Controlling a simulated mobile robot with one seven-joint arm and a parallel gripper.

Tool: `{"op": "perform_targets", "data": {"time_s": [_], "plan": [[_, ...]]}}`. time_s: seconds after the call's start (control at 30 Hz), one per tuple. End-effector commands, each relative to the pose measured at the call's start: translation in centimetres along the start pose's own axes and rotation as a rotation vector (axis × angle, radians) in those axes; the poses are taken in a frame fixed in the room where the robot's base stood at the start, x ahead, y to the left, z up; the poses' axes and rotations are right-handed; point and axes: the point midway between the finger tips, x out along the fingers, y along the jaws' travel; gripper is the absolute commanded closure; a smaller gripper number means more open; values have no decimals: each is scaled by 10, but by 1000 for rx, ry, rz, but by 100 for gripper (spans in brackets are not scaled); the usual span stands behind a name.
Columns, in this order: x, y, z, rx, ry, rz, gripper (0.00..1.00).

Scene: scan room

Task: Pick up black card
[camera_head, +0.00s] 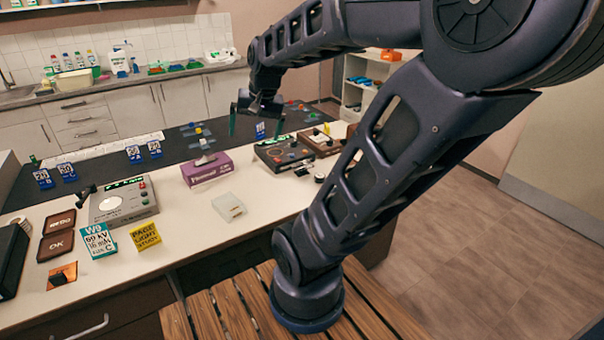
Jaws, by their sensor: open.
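I cannot clearly make out a black card. A small black piece (60,279) lies on an orange square at the front left of the counter, too small to identify. A large black flat-sided object (10,262) stands at the left edge, partly cut off. My gripper (256,126) is open and empty, with its fingers pointing down above the far part of the counter. It is well to the right of both black objects. My arm hides part of the counter's right end.
Brown "OK" (56,245) and "REDO" (60,221) plates, a grey device (123,201), a teal sign (99,241) and a yellow sign (145,236) stand at left. A purple box (207,169) and control boxes (283,153) lie farther back. Bare counter surrounds a pale case (229,207).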

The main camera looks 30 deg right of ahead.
Motion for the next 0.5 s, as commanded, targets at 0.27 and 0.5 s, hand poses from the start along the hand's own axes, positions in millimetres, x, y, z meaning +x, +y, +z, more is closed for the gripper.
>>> {"op": "perform_targets", "data": {"time_s": [0.27,0.5], "plan": [[35,10,-56,425,-115,-28,0],[71,27,-100,797,-191,-6,0]]}}
